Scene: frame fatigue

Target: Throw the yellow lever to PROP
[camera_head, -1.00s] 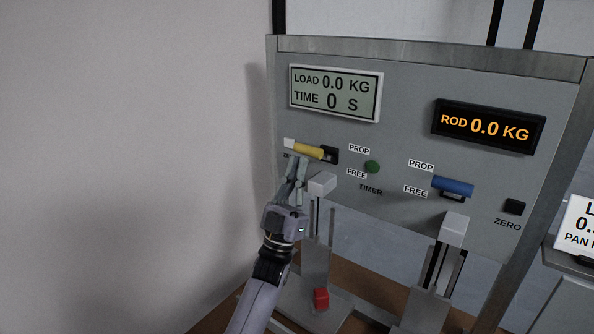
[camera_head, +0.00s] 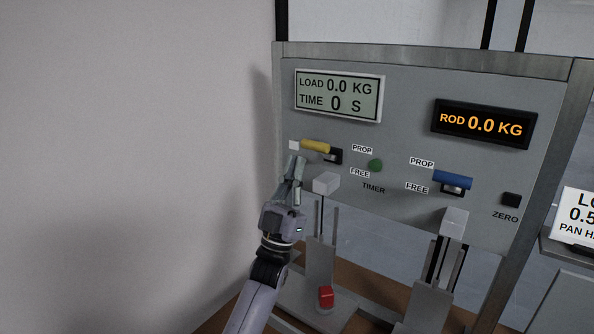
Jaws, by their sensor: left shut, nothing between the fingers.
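The yellow lever (camera_head: 314,146) sticks out of a dark slot (camera_head: 335,156) at the left of the grey panel (camera_head: 400,137). It lies near the height of the PROP label (camera_head: 362,149), with the FREE label (camera_head: 360,173) lower down. My left gripper (camera_head: 296,164) is shut and empty. Its fingertips point up and sit just below the lever's left part; a small gap seems to show between them. My right gripper is not in view.
A blue lever (camera_head: 453,180) with its own PROP and FREE labels is on the right. A light grey block (camera_head: 326,183) juts out right of my gripper. A red block (camera_head: 326,297) stands below. A plain wall (camera_head: 130,150) fills the left.

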